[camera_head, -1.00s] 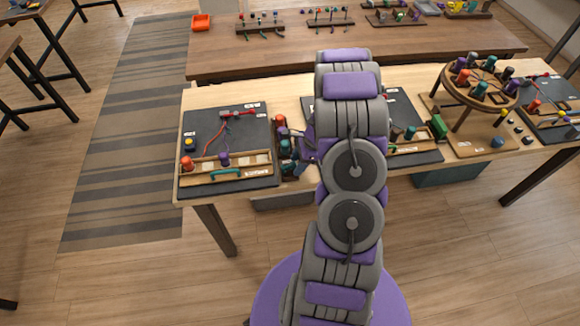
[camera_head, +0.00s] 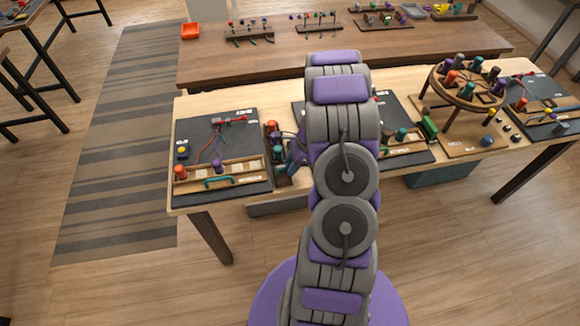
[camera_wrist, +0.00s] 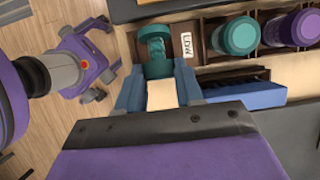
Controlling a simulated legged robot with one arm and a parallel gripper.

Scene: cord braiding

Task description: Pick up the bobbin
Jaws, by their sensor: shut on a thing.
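In the wrist view, a teal bobbin (camera_wrist: 155,48) stands out between the two blue-grey fingers of my gripper (camera_wrist: 160,75). The fingers are shut on its near end, where a cream part (camera_wrist: 162,95) shows between them. The bobbin is beside a wooden rack (camera_wrist: 225,75) with a white label; I cannot tell whether it is clear of the rack. Another teal bobbin (camera_wrist: 235,36) and a purple bobbin (camera_wrist: 291,27) sit in the rack to the right. In the head view, my arm hides most of the gripper at the rack (camera_head: 280,180).
A round wooden stand (camera_head: 470,85) with several bobbins is at the right of the table.

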